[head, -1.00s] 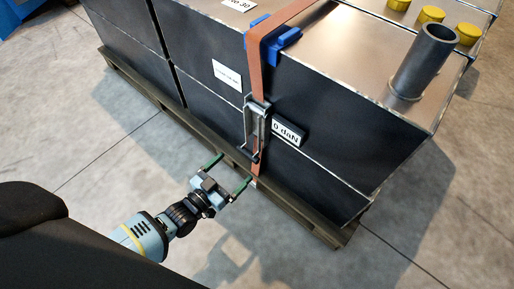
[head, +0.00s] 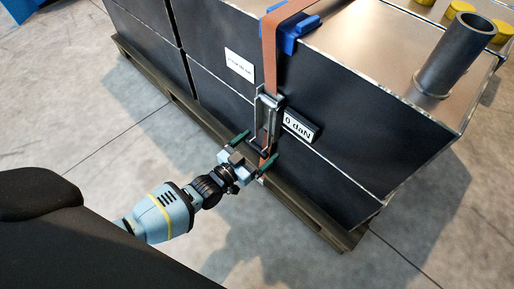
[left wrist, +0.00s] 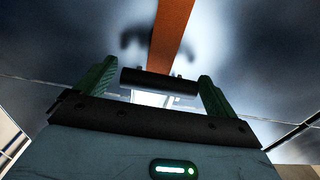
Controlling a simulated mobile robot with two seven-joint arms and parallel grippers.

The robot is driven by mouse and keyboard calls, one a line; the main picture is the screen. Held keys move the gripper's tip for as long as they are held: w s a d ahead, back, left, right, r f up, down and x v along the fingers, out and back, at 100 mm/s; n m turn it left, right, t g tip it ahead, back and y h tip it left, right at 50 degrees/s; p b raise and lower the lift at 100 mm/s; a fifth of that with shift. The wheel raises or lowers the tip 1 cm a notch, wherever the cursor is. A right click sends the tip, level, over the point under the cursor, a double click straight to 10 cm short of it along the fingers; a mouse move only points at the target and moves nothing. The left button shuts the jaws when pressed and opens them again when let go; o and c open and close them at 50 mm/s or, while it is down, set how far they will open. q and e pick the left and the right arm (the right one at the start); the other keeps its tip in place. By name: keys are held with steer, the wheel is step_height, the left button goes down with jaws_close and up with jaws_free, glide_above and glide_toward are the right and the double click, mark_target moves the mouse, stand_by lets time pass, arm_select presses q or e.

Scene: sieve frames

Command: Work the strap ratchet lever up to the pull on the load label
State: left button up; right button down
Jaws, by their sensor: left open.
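The strap ratchet (head: 266,115) hangs on the orange strap (head: 270,60) against the dark front of the crate, its lever handle at the lower end. My left gripper (head: 254,150) is open around the ratchet's lower end. In the left wrist view the dark handle bar (left wrist: 158,82) lies between the two green fingers, with no clear grip on it. The orange strap (left wrist: 172,35) runs up behind it. The load display (head: 301,127), just right of the ratchet, reads "0 daN". A white label (head: 239,65) is on the crate left of the strap; its print is too small to read.
The dark crates (head: 340,130) stand on a wooden pallet (head: 193,108). A blue corner protector (head: 300,32) sits under the strap on the top edge. A grey pipe (head: 452,55) and yellow caps stand on top. The floor (head: 110,150) in front is clear.

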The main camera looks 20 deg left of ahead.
steer(key=shift+w, duration=0.15)
arm_select(q)
steer(key=c, duration=1.4)
arm_select(e)
steer(key=shift+s+r, duration=0.15)
steer(key=shift+s, duration=0.2)
